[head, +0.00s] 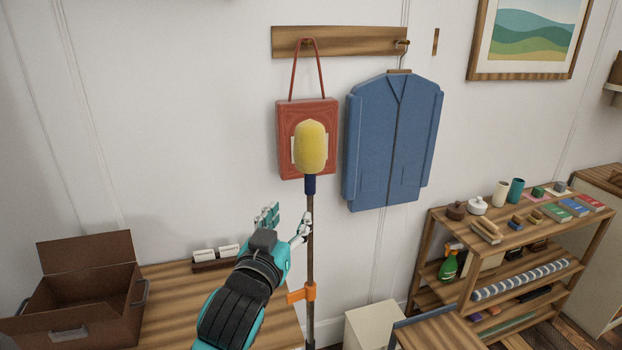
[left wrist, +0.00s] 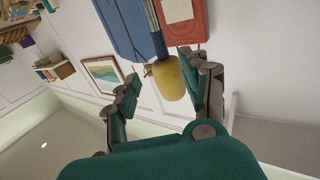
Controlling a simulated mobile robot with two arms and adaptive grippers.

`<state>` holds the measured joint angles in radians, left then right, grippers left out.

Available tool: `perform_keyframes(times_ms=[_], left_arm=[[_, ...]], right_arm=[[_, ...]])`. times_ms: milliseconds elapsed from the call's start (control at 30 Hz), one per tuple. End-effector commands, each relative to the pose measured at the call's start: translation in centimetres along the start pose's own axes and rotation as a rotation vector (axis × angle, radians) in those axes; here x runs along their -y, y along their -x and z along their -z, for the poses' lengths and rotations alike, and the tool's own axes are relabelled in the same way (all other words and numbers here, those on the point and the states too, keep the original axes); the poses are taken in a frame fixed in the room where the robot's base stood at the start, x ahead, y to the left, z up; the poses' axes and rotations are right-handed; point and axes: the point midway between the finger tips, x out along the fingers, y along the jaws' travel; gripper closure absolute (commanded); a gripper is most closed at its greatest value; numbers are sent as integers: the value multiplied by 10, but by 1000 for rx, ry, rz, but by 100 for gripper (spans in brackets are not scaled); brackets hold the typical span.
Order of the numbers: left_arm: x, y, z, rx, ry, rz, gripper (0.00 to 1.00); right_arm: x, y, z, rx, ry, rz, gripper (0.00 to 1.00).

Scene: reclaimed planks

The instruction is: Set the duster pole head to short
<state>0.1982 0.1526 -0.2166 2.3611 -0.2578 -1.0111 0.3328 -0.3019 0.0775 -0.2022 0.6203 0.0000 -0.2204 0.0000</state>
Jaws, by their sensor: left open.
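The duster stands upright, with a yellow duster head (head: 311,147) on a navy collar (head: 310,185) at the top of a thin brown pole (head: 310,245). An orange clamp (head: 301,294) sits low on the pole. My left gripper (head: 287,217) is open, just left of the pole and below the collar; one finger overlaps the pole in the head view, and I cannot tell whether it touches. In the left wrist view the yellow head (left wrist: 170,78) and navy collar (left wrist: 159,45) appear between the open fingers (left wrist: 158,70). My right gripper is not in view.
A red bag (head: 290,115) and a blue jacket (head: 395,140) hang from a wooden rail (head: 345,41) behind the duster. A brown open box (head: 80,290) stands on the wooden table (head: 175,310) at left. A loaded shelf (head: 520,235) stands at right.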

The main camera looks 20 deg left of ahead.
Motion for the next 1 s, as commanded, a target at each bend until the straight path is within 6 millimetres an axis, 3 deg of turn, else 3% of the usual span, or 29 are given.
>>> perform_keyframes(times_ms=[400, 600, 800, 1000], left_arm=[[0, -93, 4, 1, -2, 1, 54], [0, -129, 2, 2, -1, 0, 54], [0, -148, 0, 1, -1, -1, 54], [0, -151, 0, 1, -1, -1, 54]], right_arm=[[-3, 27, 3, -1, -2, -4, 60], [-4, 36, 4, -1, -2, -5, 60], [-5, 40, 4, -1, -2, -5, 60], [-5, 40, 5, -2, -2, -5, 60]])
